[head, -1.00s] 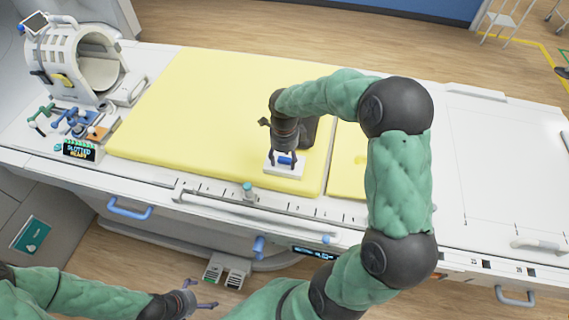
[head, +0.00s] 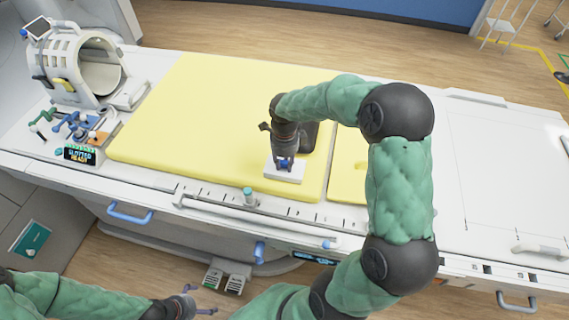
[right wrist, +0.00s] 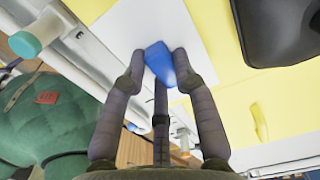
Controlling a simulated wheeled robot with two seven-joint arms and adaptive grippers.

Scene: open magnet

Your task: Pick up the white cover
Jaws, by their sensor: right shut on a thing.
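The white cover (head: 285,175) is a small flat white block with a blue handle (head: 285,163) on top. It lies on the yellow pad (head: 215,110) near its front edge. My right gripper (head: 285,166) is above the cover, with its fingers shut on the blue handle. In the right wrist view the cover (right wrist: 140,27) is a white surface and the fingers (right wrist: 158,66) close around its blue handle (right wrist: 160,62). My left gripper (head: 197,302) is at the bottom of the head view, with its fingers apart, off the table and empty.
A dark object (head: 310,135) stands right behind the cover. A white ring-shaped coil (head: 85,70) and several coloured tools (head: 75,125) are at the left end of the table. A white rail (head: 255,215) with a teal-topped knob (head: 248,196) runs along the front.

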